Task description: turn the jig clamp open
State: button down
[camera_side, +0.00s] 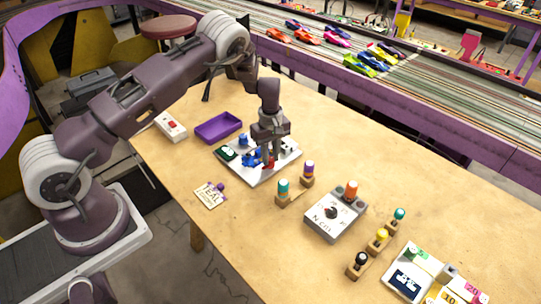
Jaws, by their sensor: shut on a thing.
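The jig is a pale plate (259,177) on the table with blue parts (250,160) on it. A small red piece (268,165) on the jig sits directly under my gripper and looks like the clamp's handle. My gripper (268,158) points straight down over the middle of the jig and is shut on that red piece. The fingertips partly hide the red piece, and the clamp's exact angle is too small to tell.
A purple tray (218,127) and a white box with a red switch (171,126) lie behind and left. A "TEAL" card (210,195) lies in front. Colour-topped drivers (283,189) and a grey dial block (335,213) stand right. The table's front left is bare.

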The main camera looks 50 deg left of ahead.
aim_at(271, 159)
dwell(0.4)
jog(key=c, duration=1.2)
grip_release()
jog(key=shift+r, duration=0.1)
notch_tip(271, 159, up, 7)
jog(key=shift+f, duration=0.1)
